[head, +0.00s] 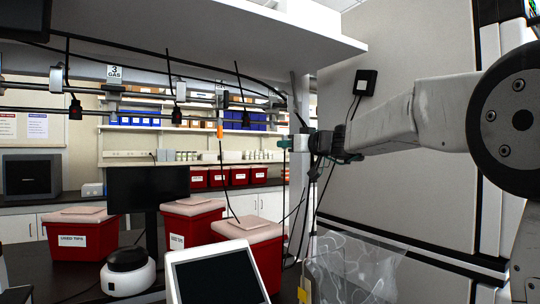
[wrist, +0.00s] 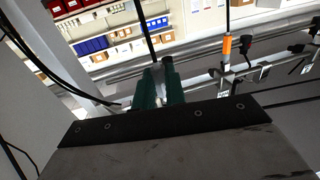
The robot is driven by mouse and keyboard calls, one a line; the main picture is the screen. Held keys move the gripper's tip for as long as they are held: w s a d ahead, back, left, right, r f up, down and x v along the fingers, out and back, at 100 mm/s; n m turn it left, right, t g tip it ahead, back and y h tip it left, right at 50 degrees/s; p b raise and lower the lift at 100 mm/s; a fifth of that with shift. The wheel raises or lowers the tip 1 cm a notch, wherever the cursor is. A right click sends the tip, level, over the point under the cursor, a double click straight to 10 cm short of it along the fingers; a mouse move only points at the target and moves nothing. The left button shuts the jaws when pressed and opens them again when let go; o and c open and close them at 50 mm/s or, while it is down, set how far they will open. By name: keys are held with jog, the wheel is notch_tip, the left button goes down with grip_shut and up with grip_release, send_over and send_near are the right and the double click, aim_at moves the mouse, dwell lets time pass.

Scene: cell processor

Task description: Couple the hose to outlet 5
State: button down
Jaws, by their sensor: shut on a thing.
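My gripper (head: 286,144) is at the end of my arm, right of the shelf rails, with green fingertips. In the wrist view its two green fingers (wrist: 160,98) are shut around a pale piece, with a dark hose (wrist: 146,28) running away from them. I take this as the held hose; its end is partly hidden by the fingers. Gas outlets line the rail, one under a "3 GAS" sign (head: 114,75). An orange fitting (head: 220,131) with a thin dark line below hangs left of my gripper; it also shows in the wrist view (wrist: 228,45). I cannot read which outlet is 5.
Rails (head: 150,110) and black cables run under the white shelf (head: 200,35). Black plugs (head: 176,116) hang from the rail. A post (head: 299,190) stands close to my gripper. Below are red bins (head: 80,240), a monitor (head: 147,188) and a clear bag (head: 355,270).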

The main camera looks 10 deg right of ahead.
jog(key=w+a+f+m+t+h, duration=0.1)
jog(key=w+f+m+h, duration=0.1)
jog(key=w, duration=0.9)
jog(key=shift+w+f+h, duration=0.4)
jog(key=shift+f, duration=0.15)
jog(key=shift+a, duration=0.1)
jog(key=shift+s+r, duration=0.1)
jog(key=shift+r, duration=2.05)
jog(key=shift+r, duration=0.45)
jog(key=shift+r, duration=0.25)
jog(key=shift+r, duration=0.2)
